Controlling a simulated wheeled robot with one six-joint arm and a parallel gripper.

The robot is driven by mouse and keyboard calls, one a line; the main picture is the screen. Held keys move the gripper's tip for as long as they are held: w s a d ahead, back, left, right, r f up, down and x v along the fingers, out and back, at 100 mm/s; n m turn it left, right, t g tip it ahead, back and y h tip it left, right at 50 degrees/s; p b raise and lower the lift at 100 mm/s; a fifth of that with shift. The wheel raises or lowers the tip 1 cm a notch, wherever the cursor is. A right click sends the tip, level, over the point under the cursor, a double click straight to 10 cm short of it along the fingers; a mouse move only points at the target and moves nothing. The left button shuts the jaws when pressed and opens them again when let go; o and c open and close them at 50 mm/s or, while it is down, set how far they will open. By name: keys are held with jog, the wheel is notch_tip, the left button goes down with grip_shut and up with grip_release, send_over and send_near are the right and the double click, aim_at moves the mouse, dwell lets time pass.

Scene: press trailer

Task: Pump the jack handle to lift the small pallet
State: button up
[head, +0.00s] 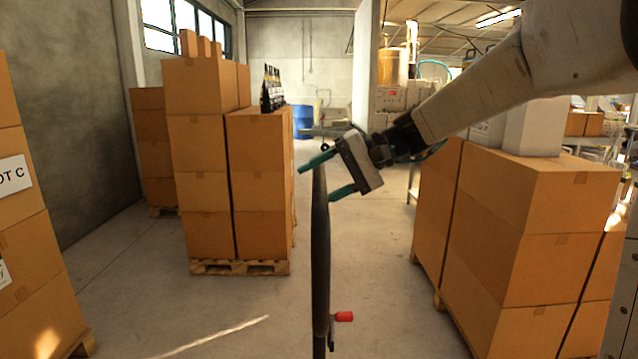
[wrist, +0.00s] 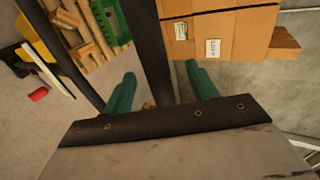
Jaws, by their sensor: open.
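The jack handle (head: 320,240) is a long dark upright bar in the middle of the head view. A red lever (head: 344,316) sticks out low on its right side. My gripper (head: 319,182) is open at the top of the handle, one teal finger on each side. In the wrist view a dark bar of the handle (wrist: 150,40) passes between the open fingers; contact cannot be told. A second dark bar (wrist: 60,45) runs left of it. Light wooden slats, seemingly the small pallet (wrist: 88,44), show at upper left beside a green crate (wrist: 122,30). The jack's base is hidden in the head view.
Stacked cartons on pallets stand at left (head: 200,130) and right (head: 535,220). More cartons (head: 25,230) stand at the near left edge. A blue barrel (head: 303,120) is at the back. Bare concrete floor (head: 180,310) lies on both sides of the handle.

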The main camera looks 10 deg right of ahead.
jog(key=v, duration=0.8)
jog(key=shift+d, duration=0.2)
jog(key=s+d+f+n+h, duration=0.1)
jog(key=s+f+h, duration=0.3)
jog(key=s, duration=0.6)
jog(key=s+d+f+g+h, duration=0.1)
jog(key=s+f+h, duration=0.3)
jog(key=s+f, duration=0.3)
jog(key=s+d+f+n+h, duration=0.1)
jog(key=s+f+h, duration=0.2)
jog(key=s, duration=0.9)
notch_tip(320, 180, down, 2)
jog(key=shift+s+d+f+n+h, duration=0.15)
jog(key=shift+s+d+n+h, duration=0.15)
jog(key=shift+d+h, duration=0.1)
